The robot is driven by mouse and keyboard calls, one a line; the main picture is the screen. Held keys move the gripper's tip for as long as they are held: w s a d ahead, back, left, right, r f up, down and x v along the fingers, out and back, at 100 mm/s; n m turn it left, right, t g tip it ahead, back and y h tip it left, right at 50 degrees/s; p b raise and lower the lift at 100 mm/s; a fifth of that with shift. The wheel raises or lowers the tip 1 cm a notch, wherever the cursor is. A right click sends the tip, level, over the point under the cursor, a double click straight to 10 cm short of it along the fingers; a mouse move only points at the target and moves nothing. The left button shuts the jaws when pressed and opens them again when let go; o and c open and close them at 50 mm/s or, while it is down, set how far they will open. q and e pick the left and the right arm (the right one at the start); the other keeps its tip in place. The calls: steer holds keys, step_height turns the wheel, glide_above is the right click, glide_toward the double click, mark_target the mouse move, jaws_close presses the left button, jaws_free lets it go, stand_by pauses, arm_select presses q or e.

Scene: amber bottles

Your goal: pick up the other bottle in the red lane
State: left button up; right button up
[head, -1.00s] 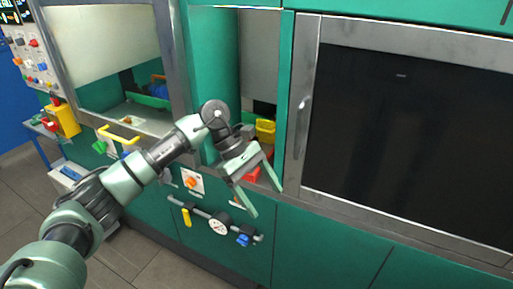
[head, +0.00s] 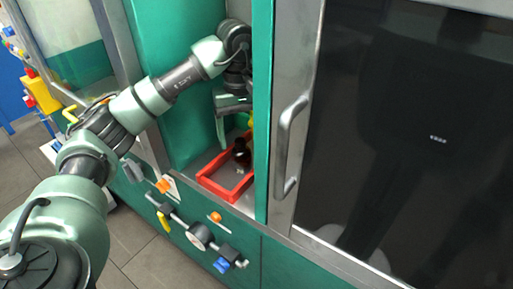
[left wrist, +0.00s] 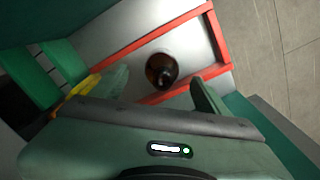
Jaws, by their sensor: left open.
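A dark amber bottle (head: 242,152) stands upright in the red lane (head: 228,194), inside the narrow bay of the green cabinet. In the left wrist view the bottle (left wrist: 161,71) shows from above, inside the red border (left wrist: 219,40). My left gripper (head: 236,125) is inside the bay above the lane, open and empty. In the left wrist view its two fingers (left wrist: 160,92) lie to either side of and below the bottle in the picture, apart from it. The right gripper is not in view.
A bit of yellow border (left wrist: 82,87) shows beside the red lane. The cabinet's green divider (head: 263,110) closes the bay on the right, next to a dark door with a steel handle (head: 289,145). Valves and a gauge (head: 200,236) are on the front panel below.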

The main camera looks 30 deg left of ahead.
mark_target(242, 156)
arm_select(q)
steer(key=shift+a+f, duration=0.1)
steer(key=shift+f, duration=0.1)
steer(key=shift+s+f, duration=0.25)
steer(key=shift+s, duration=0.05)
steer(key=shift+s+f, duration=0.25)
steer(key=shift+f, duration=0.55)
steer(key=f, duration=0.1)
steer(key=f+p, duration=0.1)
steer(key=f, duration=0.1)
steer(key=f+p, duration=0.1)
steer(key=shift+w+f, duration=0.3)
steer(key=shift+w, duration=0.05)
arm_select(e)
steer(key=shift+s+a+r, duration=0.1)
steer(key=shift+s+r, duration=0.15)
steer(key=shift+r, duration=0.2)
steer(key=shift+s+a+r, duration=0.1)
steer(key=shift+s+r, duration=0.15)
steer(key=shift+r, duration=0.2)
arm_select(q)
steer(key=c, duration=1.5)
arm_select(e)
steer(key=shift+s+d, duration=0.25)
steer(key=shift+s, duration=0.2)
